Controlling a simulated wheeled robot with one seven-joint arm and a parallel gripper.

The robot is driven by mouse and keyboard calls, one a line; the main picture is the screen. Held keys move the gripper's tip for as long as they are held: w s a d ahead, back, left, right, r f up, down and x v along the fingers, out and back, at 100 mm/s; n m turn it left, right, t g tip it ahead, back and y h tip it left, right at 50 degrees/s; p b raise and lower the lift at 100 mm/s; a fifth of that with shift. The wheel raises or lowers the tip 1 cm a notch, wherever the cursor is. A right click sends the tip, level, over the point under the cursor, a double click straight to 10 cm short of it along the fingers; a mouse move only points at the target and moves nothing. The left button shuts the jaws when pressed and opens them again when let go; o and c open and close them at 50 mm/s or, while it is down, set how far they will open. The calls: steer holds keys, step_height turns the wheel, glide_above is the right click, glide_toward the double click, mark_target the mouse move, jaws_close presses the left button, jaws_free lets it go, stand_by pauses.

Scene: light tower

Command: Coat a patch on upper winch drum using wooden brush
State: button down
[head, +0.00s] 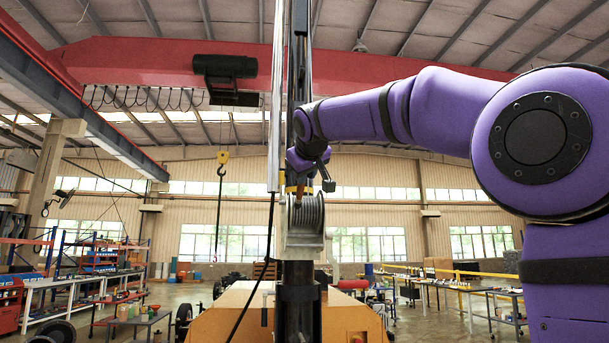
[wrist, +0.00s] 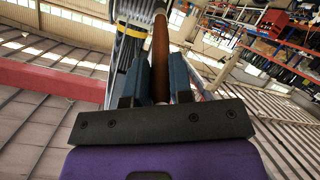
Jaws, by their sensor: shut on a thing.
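The upper winch drum (head: 308,214), wound with grey cable in a pale housing, sits on the dark mast in the middle of the head view. Its cable windings also show at the upper left of the wrist view (wrist: 128,48). My gripper (wrist: 160,82) has its blue fingers shut on the brown handle of the wooden brush (wrist: 161,50), which points away from the palm. In the head view my gripper (head: 302,183) is just above the drum. The brush's bristle end is too small or hidden to make out. I cannot tell whether it touches the drum.
The mast rises from a yellow machine body (head: 235,315). A black cable (head: 260,275) hangs along its left side. A hook (head: 222,158) hangs further back at left. Shelves and workbenches stand along both sides of the hall, well away from my arm.

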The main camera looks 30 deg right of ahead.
steer(key=s, duration=0.1)
steer(key=s+a, duration=0.1)
steer(key=shift+s+a, duration=0.1)
steer(key=shift+s, duration=0.25)
stand_by(0.9)
steer(key=shift+w+d, duration=0.5)
steer(key=shift+w, duration=0.6)
steer(key=shift+w+d, duration=0.45)
steer(key=shift+w, duration=0.65)
steer(key=shift+w+d, duration=0.5)
steer(key=shift+w, duration=0.6)
steer(key=shift+w+d, duration=0.35)
steer(key=shift+w, duration=0.5)
